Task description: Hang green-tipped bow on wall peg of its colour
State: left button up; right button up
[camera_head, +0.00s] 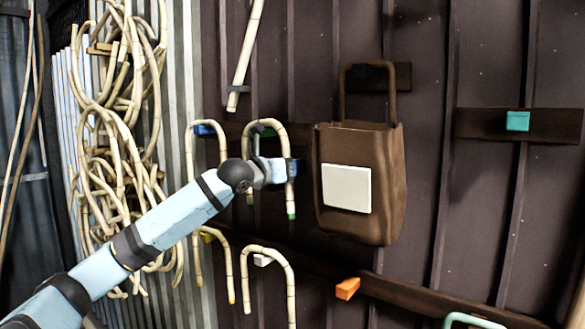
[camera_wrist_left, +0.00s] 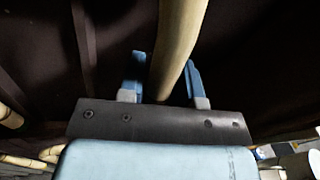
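The green-tipped bow (camera_head: 279,134) is an upside-down U of pale rattan on the wall. Its arch lies over the green peg (camera_head: 265,131), and its right leg ends in a green tip (camera_head: 291,215). Whether the arch bears on the peg is too small to tell. My left gripper (camera_head: 291,170) is at the bow's right leg. In the left wrist view, the rattan (camera_wrist_left: 180,45) passes between the two blue fingers (camera_wrist_left: 166,78), with a gap showing beside it, so the gripper looks open around it. My wrist hides part of the left leg. My right gripper is not in view.
A brown bag (camera_head: 385,205) hangs close right of the bow. Other bows hang at the blue peg (camera_head: 205,129), yellow peg (camera_head: 207,237) and white peg (camera_head: 262,260). The orange peg (camera_head: 347,288) and teal peg (camera_head: 517,121) are bare. Rattan coils (camera_head: 105,150) hang at left.

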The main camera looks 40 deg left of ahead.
pick_arm(q)
jog(key=shift+o, duration=1.3)
jog(key=shift+f, duration=0.1)
jog(key=shift+s+a, duration=0.1)
jog(key=shift+s, duration=0.25)
jog(key=s+a+b, duration=0.1)
jog(key=s+b, duration=1.2)
jog(key=b, duration=0.2)
jog(key=shift+b, duration=0.35)
jog(key=shift+a, duration=0.1)
